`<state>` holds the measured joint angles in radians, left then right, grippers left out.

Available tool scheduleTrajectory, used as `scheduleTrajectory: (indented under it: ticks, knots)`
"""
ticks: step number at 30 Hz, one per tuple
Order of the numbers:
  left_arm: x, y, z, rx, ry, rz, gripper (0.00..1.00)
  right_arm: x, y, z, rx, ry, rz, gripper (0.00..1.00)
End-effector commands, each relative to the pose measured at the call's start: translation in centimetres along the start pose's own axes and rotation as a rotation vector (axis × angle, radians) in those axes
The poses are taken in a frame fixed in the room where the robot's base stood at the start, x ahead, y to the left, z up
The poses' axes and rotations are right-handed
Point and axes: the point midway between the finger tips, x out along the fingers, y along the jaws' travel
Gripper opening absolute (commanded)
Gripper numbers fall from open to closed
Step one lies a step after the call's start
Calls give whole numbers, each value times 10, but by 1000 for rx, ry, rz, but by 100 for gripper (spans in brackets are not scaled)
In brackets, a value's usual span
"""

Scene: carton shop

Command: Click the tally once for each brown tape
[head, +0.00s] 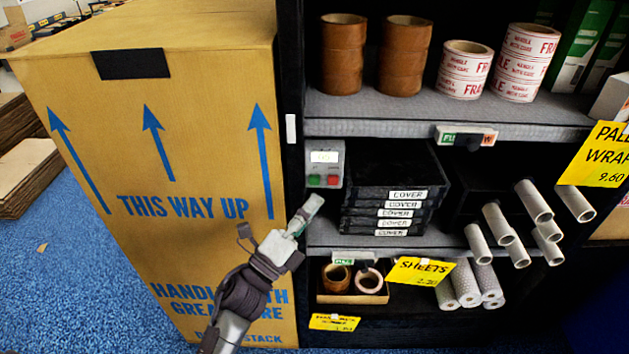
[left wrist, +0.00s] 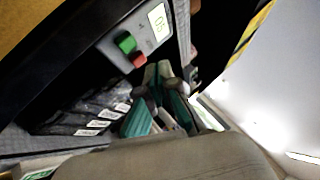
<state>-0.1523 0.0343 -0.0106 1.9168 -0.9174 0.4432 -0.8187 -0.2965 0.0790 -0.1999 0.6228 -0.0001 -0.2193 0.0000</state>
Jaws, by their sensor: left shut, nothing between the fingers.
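The tally (head: 323,163) is a grey box on the shelf's left post, with a small lit display, a green button (head: 313,181) and a red button (head: 332,181). In the left wrist view the tally (left wrist: 150,38) shows what looks like 05. Brown tape rolls stand in two stacks, left (head: 343,55) and right (head: 404,55), on the upper shelf. Another brown roll (head: 337,278) lies in a low tray at the bottom. My left gripper (head: 311,205) is shut and empty, a little below the buttons and apart from them. My right gripper is out of view.
White-and-red FRAGILE rolls (head: 466,70) stand beside the brown stacks. Black COVER boxes (head: 390,190) are stacked right of the tally. Cardboard tubes (head: 534,202) stick out at right. A tall carton (head: 190,150) stands close on the left.

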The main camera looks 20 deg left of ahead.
Motion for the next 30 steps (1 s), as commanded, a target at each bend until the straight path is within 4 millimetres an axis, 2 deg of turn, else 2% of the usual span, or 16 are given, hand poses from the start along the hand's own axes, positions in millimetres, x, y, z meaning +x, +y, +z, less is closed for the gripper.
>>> scheduleTrajectory:
  ticks: [9,30]
  knots:
    - [18,13,13,0,1,0,0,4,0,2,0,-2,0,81]
    - [19,14,13,0,0,0,0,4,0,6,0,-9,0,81]
